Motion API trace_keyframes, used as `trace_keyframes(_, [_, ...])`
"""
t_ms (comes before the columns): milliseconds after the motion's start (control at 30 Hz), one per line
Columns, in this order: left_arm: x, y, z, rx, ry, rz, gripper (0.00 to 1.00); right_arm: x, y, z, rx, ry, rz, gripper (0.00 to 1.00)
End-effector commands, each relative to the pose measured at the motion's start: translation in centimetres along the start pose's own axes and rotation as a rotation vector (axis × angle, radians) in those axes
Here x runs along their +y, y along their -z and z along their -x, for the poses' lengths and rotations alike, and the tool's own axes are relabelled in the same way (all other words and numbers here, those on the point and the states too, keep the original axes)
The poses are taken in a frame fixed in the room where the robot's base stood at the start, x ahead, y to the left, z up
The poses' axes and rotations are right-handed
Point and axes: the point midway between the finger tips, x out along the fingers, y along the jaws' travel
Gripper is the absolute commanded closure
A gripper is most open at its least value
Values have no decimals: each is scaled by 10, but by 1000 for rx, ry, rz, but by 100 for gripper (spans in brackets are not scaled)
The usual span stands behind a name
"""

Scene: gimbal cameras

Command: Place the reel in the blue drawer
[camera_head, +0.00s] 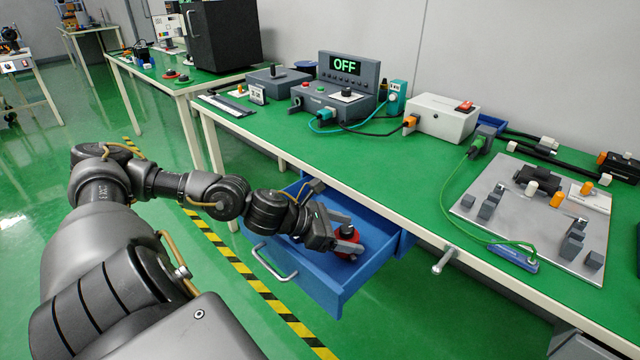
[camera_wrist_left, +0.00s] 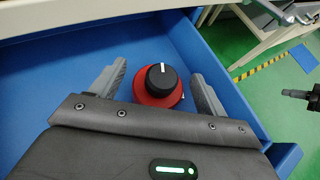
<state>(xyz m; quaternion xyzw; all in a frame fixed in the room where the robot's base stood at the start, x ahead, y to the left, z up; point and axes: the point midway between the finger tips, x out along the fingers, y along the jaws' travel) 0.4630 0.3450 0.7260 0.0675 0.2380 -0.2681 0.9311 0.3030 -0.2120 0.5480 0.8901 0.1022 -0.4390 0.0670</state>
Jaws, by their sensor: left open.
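The reel, a red disc with a black knob on top (camera_head: 350,243), sits inside the open blue drawer (camera_head: 322,275) under the green workbench. In the left wrist view the reel (camera_wrist_left: 160,88) lies between the two spread fingers, with gaps at both sides. My left gripper (camera_head: 330,230) is over the drawer, open, close around the reel; it also shows in the left wrist view (camera_wrist_left: 155,90). The drawer (camera_wrist_left: 60,85) has its handle (camera_head: 274,262) on the front. My right gripper is not in view.
The green workbench (camera_head: 400,165) above carries a grey box with an OFF display (camera_head: 346,68), a white box (camera_head: 442,117) and a metal plate with blocks (camera_head: 500,200). The bench edge runs just behind the drawer. Striped floor tape (camera_head: 240,275) lies to the left.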

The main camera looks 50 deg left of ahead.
Motion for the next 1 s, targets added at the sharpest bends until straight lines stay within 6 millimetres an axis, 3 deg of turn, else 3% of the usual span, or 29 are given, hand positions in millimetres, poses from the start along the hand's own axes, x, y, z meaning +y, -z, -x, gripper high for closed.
trace_keyframes(367, [0, 3, 55, 10, -1, -5, 25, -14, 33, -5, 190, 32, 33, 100])
trace_keyframes(600, [1, 0, 92, 4, -2, -3, 25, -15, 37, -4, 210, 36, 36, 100])
trace_keyframes(800, [0, 0, 111, 2, 1, -2, 25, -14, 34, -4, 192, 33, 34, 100])
trace_keyframes(1000, [0, 0, 116, 1, 0, -1, 25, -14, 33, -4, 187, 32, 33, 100])
